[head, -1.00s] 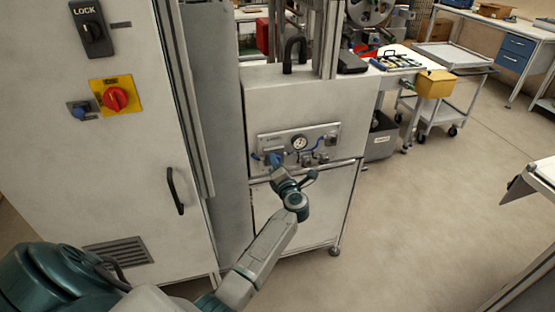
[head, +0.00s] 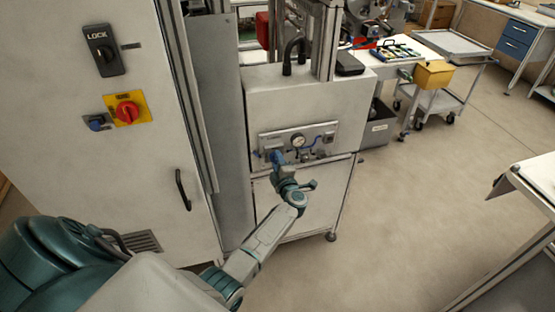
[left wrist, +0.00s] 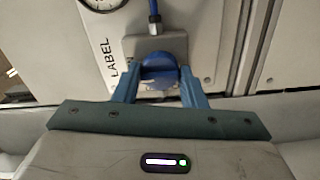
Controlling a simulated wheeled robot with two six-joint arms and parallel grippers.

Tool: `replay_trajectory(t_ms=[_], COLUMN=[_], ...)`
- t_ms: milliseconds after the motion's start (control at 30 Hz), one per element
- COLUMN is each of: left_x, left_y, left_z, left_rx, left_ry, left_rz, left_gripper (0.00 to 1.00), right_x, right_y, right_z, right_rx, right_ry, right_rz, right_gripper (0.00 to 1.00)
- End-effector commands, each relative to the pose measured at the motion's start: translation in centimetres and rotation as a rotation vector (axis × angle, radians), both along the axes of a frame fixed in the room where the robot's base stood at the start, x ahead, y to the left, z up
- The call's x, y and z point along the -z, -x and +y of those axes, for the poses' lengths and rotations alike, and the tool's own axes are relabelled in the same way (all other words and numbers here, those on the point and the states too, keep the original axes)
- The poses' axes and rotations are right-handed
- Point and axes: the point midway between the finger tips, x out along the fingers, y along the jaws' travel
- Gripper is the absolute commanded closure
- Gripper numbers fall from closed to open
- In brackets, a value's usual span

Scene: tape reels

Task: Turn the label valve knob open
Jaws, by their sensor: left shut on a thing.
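The blue label valve knob (left wrist: 159,70) sits on a grey valve body, with the word LABEL printed beside it in the left wrist view. My left gripper (left wrist: 160,85) has its two blue fingers on either side of the knob, shut on it. In the head view the left gripper (head: 276,160) reaches the left end of the valve panel (head: 325,131) on the machine front and hides the knob there. My right gripper is in neither view.
A round gauge (head: 298,140) and more fittings sit on the panel right of my gripper. A grey cabinet with a red switch (head: 127,111) and a black handle (head: 183,189) stands at left. Open floor (head: 400,200) lies to the right.

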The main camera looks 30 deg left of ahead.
Motion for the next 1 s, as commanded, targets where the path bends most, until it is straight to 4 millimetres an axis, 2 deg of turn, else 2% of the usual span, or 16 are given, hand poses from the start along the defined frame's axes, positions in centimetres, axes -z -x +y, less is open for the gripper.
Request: replay_trajectory(t_ms=[533, 567, 633, 1000], left_x=[-0.03, -0.03, -0.03, 0.08], left_y=[-0.04, -0.04, -0.04, 0.28], left_z=[-0.02, -0.02, -0.02, -0.40], left_rx=[0.000, 0.000, 0.000, 0.001], left_ry=[-0.016, -0.016, -0.016, -0.014], left_rz=[0.017, 0.017, 0.017, 0.017], left_gripper=[0.85, 0.57, 0.43, 0.41], right_x=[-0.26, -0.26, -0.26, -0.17], right_y=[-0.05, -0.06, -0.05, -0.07], right_z=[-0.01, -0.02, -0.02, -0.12], right_rx=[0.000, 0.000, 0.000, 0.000], right_ry=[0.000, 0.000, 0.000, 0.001], right_rz=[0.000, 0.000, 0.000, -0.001], right_gripper=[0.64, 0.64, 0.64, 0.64])
